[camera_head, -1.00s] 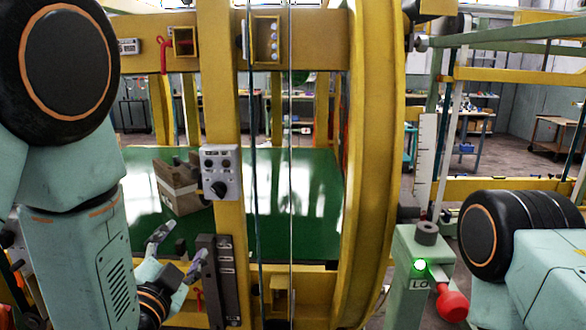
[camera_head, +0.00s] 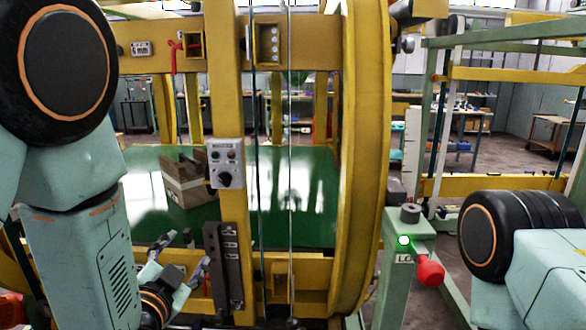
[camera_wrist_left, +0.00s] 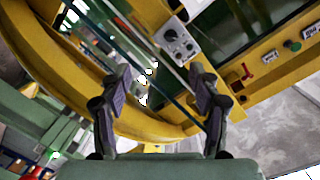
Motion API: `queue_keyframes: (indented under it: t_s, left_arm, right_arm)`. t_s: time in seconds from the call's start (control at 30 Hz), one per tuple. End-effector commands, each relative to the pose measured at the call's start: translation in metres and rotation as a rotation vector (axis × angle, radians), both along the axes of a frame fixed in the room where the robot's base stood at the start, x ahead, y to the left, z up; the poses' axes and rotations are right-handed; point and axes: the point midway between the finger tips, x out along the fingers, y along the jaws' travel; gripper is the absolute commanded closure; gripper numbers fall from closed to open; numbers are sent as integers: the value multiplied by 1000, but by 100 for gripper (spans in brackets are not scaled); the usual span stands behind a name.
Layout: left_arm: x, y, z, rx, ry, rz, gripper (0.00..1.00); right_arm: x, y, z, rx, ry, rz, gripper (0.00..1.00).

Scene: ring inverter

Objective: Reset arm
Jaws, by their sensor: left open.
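My left gripper (camera_head: 180,262) is low at the left in the head view, left of a dark slotted bracket on the yellow frame. In the left wrist view its two fingers (camera_wrist_left: 160,100) stand wide apart with nothing between them. My right arm (camera_head: 545,255) comes in at the lower right; its gripper is out of view.
A yellow ring frame (camera_head: 362,160) stands ahead, with a grey control box (camera_head: 226,163) on its post. A brown box (camera_head: 184,182) sits on the green surface (camera_head: 310,190) behind. A green post with a lit green lamp (camera_head: 404,241) and red knob (camera_head: 430,271) stands right.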

Motion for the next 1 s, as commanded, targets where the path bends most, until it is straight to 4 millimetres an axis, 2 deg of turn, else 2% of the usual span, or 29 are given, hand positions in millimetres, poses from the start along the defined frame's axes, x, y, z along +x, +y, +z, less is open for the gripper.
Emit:
queue_keyframes:
  t_s: [0.17,0.37,0.5,0.57,0.7,0.9,1.0]
  left_arm:
    - [-11,5,-43,-143,180,41,38]
    - [-49,13,-129,-300,442,133,38]
    - [-97,19,-206,-409,666,236,38]
    - [-122,22,-238,-448,761,285,38]
    - [-186,26,-306,-519,974,407,38]
    - [-286,29,-388,-559,1247,561,38]
    - [-324,30,-418,-557,1334,604,38]
  right_arm:
    - [0,0,-3,0,0,0,100]
    - [0,0,-18,0,0,0,100]
    - [0,0,-36,0,0,0,100]
    - [0,0,-44,0,0,0,100]
    - [0,0,-64,0,0,0,100]
    - [0,0,-98,0,1,0,100]
    - [0,0,-113,0,1,0,100]
